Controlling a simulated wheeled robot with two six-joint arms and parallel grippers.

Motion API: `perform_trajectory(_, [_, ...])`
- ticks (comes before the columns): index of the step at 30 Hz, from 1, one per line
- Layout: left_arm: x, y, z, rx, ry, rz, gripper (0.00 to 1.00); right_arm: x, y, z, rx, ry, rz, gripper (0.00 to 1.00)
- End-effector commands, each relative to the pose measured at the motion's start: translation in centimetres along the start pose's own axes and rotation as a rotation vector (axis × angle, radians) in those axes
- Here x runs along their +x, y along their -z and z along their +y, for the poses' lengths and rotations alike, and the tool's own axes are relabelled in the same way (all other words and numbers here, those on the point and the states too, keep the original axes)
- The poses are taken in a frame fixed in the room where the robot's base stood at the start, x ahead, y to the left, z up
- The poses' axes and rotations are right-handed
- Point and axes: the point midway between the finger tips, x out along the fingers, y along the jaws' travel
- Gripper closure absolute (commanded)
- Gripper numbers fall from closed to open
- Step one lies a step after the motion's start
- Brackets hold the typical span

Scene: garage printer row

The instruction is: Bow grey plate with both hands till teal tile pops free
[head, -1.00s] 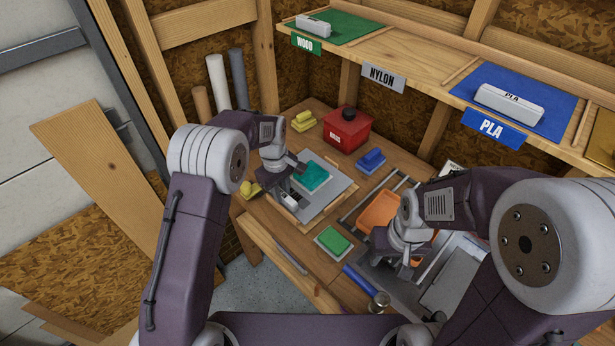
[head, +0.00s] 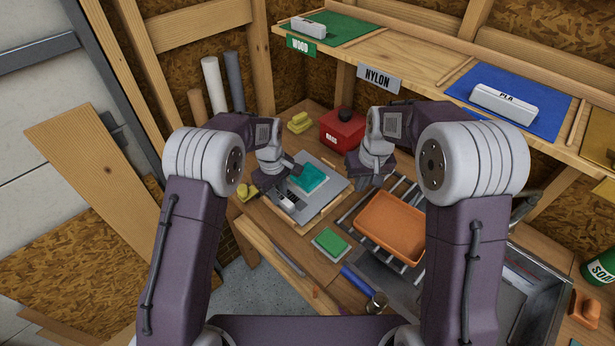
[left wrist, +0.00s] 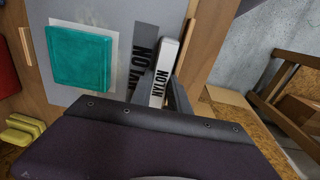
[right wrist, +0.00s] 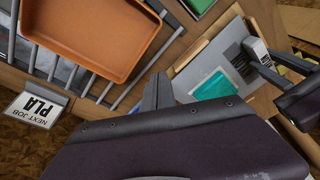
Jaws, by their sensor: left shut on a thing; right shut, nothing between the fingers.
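The grey plate (head: 332,184) lies on a wooden board on the bench, with the teal tile (head: 308,178) flat on it. The tile also shows in the left wrist view (left wrist: 79,58). A white block marked NYLON (left wrist: 164,72) sits at the plate's near end. My left gripper (head: 284,194) is shut on this white block, one dark finger at each side. My right gripper (head: 375,182) is shut and empty, above and to the right of the plate, apart from it. In the right wrist view its fingers (right wrist: 158,90) show beside the plate (right wrist: 205,65).
An orange tray (head: 392,226) rests on metal rails right of the plate. A red box (head: 342,132) stands behind. A small green-topped plate (head: 330,243) and a blue cylinder (head: 357,280) lie in front. A shelf with a blue mat (head: 530,112) overhangs the back right.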

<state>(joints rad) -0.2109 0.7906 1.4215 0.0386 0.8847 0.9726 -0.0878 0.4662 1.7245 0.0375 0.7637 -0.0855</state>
Motion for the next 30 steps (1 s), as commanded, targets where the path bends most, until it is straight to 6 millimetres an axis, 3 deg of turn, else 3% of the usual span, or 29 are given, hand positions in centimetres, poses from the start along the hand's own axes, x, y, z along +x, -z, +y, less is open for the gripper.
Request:
perform_trajectory(1, [0.1, 0.0, 0.0, 0.0, 0.001, -0.001, 1.0, 0.4, 2.2, -0.3, -0.021, 0.002, 0.011, 1.0])
perform_trajectory(3, [0.1, 0.0, 0.0, 0.0, 0.001, -0.001, 1.0, 0.6, 4.8, -0.7, -0.051, 0.005, 0.025, 1.0])
perform_trajectory(6, [0.1, 0.0, 0.0, 0.0, 0.001, -0.001, 1.0, 0.9, 7.5, -1.2, -0.082, 0.008, 0.041, 1.0])
perform_trajectory(10, [0.1, 0.0, 0.0, 0.0, 0.001, -0.001, 1.0, 1.0, 9.3, -1.6, -0.106, 0.01, 0.054, 1.0])
perform_trajectory(19, [0.1, 0.0, 0.0, 0.0, 0.001, -0.001, 1.0, 1.7, 9.7, -1.7, -0.113, 0.011, 0.058, 1.0])
perform_trajectory(30, [0.1, 0.0, 0.0, 0.0, 0.001, -0.001, 1.0, 6.6, 8.7, -1.6, -0.113, 0.01, 0.057, 1.0])
